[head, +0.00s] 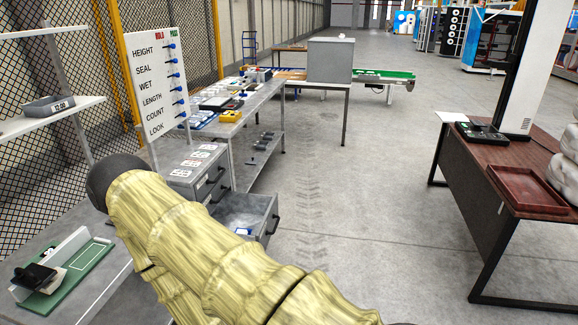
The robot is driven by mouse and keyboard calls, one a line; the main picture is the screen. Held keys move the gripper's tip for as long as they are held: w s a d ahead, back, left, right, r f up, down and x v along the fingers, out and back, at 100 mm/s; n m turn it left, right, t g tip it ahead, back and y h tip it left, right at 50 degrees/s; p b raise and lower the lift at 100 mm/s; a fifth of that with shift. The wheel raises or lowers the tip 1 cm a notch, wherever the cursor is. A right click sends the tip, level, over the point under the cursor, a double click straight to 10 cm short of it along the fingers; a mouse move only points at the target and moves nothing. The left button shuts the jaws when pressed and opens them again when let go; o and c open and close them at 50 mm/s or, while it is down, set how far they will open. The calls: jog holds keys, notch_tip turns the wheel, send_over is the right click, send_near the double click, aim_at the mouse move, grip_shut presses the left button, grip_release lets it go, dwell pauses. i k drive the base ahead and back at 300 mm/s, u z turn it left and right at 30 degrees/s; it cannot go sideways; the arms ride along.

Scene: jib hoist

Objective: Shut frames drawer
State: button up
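A grey drawer cabinet (184,175) stands left of the middle, with several small labels on its top. Its upper drawer fronts with dark handles look shut. A lower drawer (262,207) stands pulled out to the right, its dark handle (273,225) at the far end. A small blue and white item (243,231) shows inside the open drawer. I cannot read which drawer is the frames drawer. My yellow-sleeved arm crosses the front and covers the near side of the cabinet and part of the open drawer. My gripper is not in view.
A workbench (262,98) with parts on it stands behind the cabinet. A white sign board (153,85) rises at the left. A green fixture (62,270) lies on the near left surface. A brown table (470,150) stands right. The floor between is clear.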

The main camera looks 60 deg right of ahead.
aim_at(259, 213)
jog(key=z, duration=1.35)
jog(key=i, duration=1.4)
jog(key=z, duration=0.4)
